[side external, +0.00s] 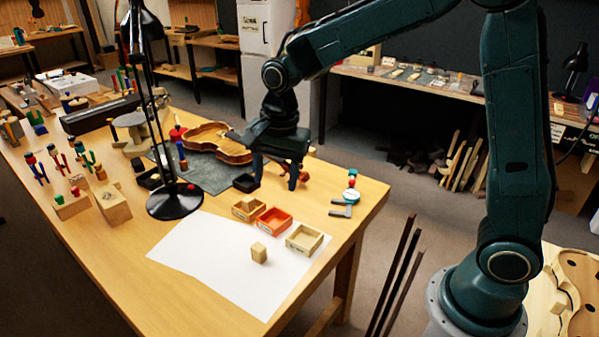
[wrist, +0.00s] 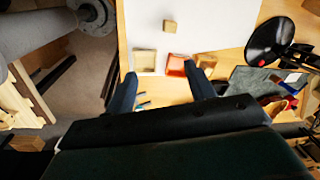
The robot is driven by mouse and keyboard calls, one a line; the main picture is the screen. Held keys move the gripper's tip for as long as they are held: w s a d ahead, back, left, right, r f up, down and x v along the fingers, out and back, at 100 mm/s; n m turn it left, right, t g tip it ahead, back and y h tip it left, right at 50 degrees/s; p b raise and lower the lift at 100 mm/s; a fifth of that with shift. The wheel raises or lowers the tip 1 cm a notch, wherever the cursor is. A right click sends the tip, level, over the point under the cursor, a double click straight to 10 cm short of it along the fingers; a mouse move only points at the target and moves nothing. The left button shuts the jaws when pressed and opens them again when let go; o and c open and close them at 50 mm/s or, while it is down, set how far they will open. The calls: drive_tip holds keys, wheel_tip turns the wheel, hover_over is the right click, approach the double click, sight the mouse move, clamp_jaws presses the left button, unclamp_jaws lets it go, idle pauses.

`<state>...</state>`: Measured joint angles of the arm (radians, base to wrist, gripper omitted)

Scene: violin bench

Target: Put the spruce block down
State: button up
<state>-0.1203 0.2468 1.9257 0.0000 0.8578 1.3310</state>
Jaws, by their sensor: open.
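The spruce block (side external: 259,253) is a small pale wooden block. It stands on the white paper sheet (side external: 215,262), in front of the small trays. In the wrist view the block (wrist: 170,26) is near the top, beyond the fingertips and apart from them. My gripper (side external: 277,178) is above the back part of the bench, near the violin body, well away from the block. In the wrist view my gripper (wrist: 161,70) shows its two fingers spread apart with nothing between them.
Three small trays stand in a row: one wooden (side external: 246,209), one orange-red (side external: 273,220), one pale wooden (side external: 304,239). A violin body (side external: 215,142) lies on a grey mat (side external: 205,175). A black lamp (side external: 175,200) stands left of the paper. The paper's front is clear.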

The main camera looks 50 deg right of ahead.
drive_tip(key=w+a+f+m+g, duration=0.1)
drive_tip(key=w+a+f+m, duration=0.1)
drive_tip(key=w+f+m, duration=0.45)
drive_tip(key=n, duration=0.2)
hover_over(257, 248)
drive_tip(key=shift+d+f, duration=0.1)
drive_tip(key=shift+f, duration=5.1)
drive_tip(key=shift+f, duration=0.1)
drive_tip(key=shift+f, duration=2.5)
drive_tip(key=c, duration=1.1)
drive_tip(key=shift+r, duration=0.2)
wheel_tip(257, 248, up, 20)
drive_tip(key=shift+f, duration=0.15)
